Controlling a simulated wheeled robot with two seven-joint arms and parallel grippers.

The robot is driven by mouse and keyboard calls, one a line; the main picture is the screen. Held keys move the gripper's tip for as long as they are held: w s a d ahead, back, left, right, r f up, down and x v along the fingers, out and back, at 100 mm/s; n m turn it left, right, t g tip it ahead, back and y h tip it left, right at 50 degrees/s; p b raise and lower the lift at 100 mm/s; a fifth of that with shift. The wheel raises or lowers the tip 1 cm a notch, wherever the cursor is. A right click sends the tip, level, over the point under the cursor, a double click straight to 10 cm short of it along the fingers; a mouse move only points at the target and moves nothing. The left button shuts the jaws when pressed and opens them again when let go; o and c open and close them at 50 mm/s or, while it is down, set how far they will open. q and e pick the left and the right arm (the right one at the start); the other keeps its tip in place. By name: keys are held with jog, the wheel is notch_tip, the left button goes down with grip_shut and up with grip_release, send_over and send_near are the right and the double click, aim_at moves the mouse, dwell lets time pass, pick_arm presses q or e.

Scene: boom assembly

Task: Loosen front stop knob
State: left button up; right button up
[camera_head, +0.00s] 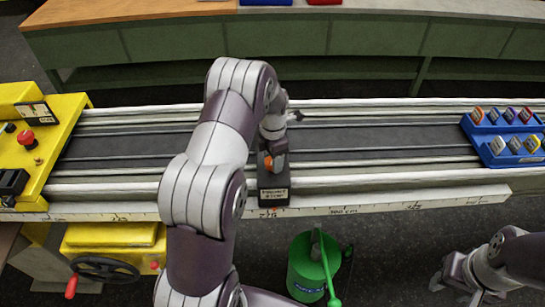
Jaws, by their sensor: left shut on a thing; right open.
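The front stop is a black block with a pale label (273,192), at the front rail of the conveyor, above the measuring scale. Its orange knob (268,163) shows in part on top. My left gripper (278,158) reaches down from above and is shut on the knob; its fingers and wrist hide much of the knob. My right gripper (452,281) is open and empty at the lower right, over the floor, well apart from the stop.
A yellow machine end with a red button (26,138) stands at the left, above a black handwheel (105,270). A blue rack (506,136) with several coloured pieces sits at the right end of the track. A green bucket (306,274) stands in front. A green-fronted bench (330,38) runs behind.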

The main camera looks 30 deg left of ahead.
pick_arm(q)
jog(key=shift+w+r, duration=0.25)
jog(key=o, duration=0.8)
jog(key=shift+o, duration=1.2)
jog(key=shift+s+f, duration=0.1)
jog(key=shift+r, duration=0.35)
notch_tip(320, 180, up, 6)
jog(key=shift+r+b, duration=0.15)
jog(key=shift+b, duration=0.95)
notch_tip(320, 180, up, 6)
jog(key=p, duration=0.3)
